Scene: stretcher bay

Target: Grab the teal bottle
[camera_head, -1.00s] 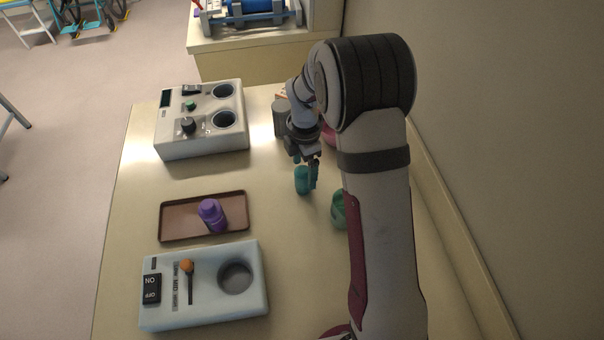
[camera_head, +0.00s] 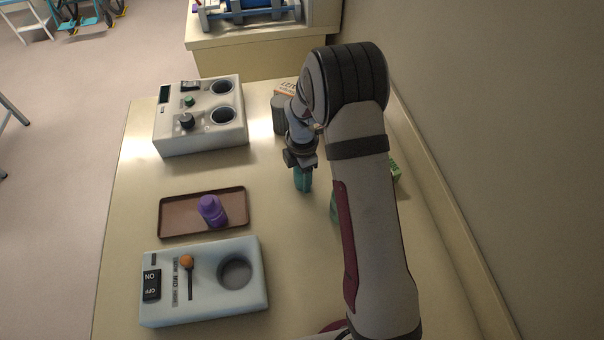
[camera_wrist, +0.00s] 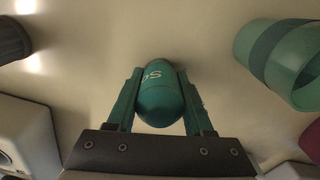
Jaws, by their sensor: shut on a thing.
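The teal bottle (camera_head: 303,180) stands on the table, right of the brown tray, partly hidden from above by my gripper. In the wrist view the teal bottle (camera_wrist: 160,97) sits between the two fingers, with pale lettering on its side. My gripper (camera_head: 302,172) points down over it; in the wrist view my gripper (camera_wrist: 158,92) is shut on it, a finger on each side. I cannot tell whether the bottle's base touches the table.
A brown tray (camera_head: 175,220) holds a purple bottle (camera_head: 211,210). A white device with two wells (camera_head: 200,135) stands behind it, a pale blue device (camera_head: 205,300) in front. A green translucent cup (camera_wrist: 285,60) is close to the right; a dark grey cylinder (camera_head: 280,115) stands behind.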

